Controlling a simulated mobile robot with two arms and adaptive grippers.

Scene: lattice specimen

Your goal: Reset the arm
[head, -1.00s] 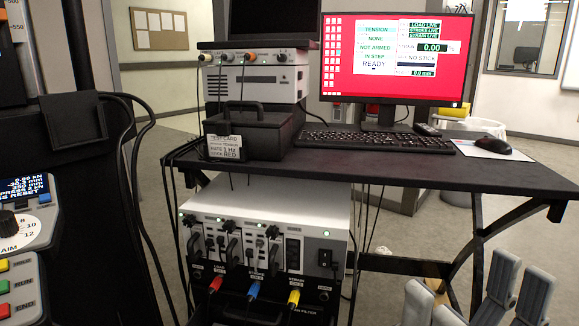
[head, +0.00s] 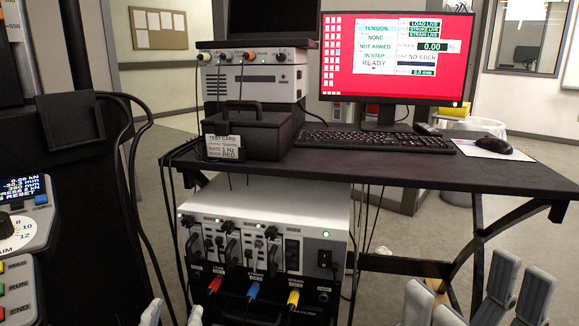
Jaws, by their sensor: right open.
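The task names only the arm. My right gripper (head: 478,296) is at the lower right, in front of the desk, with its grey fingers spread apart and nothing between them. My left gripper (head: 173,315) shows only as pale fingertips at the bottom edge, below the white rack unit; the rest is cut off, so its opening is unclear. At the left edge stands a black machine (head: 70,135) with a small display (head: 24,190), an AIM dial (head: 14,228) and a column of yellow, green and red buttons (head: 18,290). Neither gripper touches anything visible.
A dark desk (head: 400,172) carries a red-screened monitor (head: 395,60), keyboard (head: 378,142), mouse (head: 496,146), black case (head: 250,135) and white instruments (head: 255,82). Below is a white rack unit (head: 270,205) with coloured plugs. Cables hang beside the machine. Floor is open at right.

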